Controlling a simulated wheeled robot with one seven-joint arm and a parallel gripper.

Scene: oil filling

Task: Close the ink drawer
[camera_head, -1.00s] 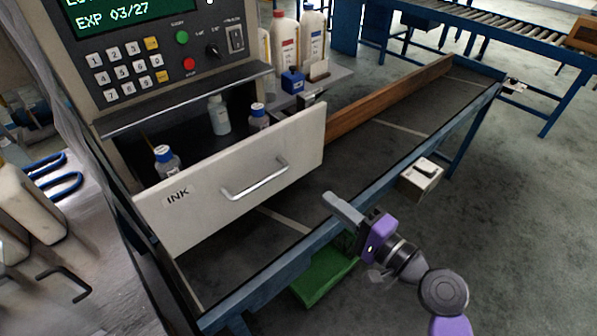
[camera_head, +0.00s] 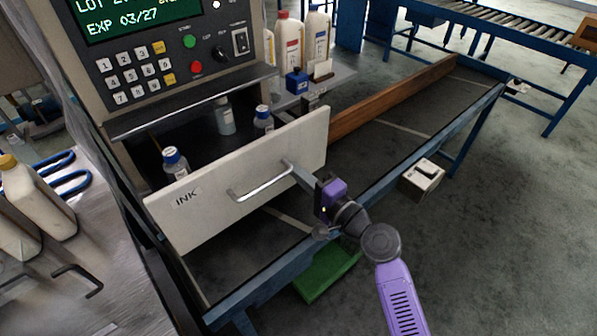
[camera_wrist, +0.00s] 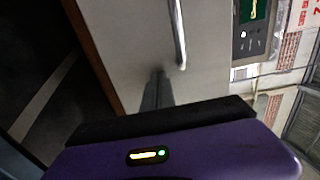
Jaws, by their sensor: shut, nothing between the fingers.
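The ink drawer (camera_head: 215,205) stands pulled out below the control panel, with a white front marked INK. Its metal handle (camera_head: 262,188) runs across the front. Several small bottles with blue caps, such as this bottle (camera_head: 174,163), stand inside. My gripper (camera_head: 287,165) is shut and empty, its fingertips at the drawer front by the handle's right end. In the wrist view, the shut fingers (camera_wrist: 157,90) point at the white front (camera_wrist: 135,40) beside the handle (camera_wrist: 177,35). I cannot tell whether the tips touch the front.
The control panel (camera_head: 150,65) rises above the drawer. A blue-framed conveyor (camera_head: 420,130) with a wooden rail (camera_head: 390,100) runs back right. A small white box (camera_head: 422,177) hangs on its near side. White jugs (camera_head: 35,195) stand at the left.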

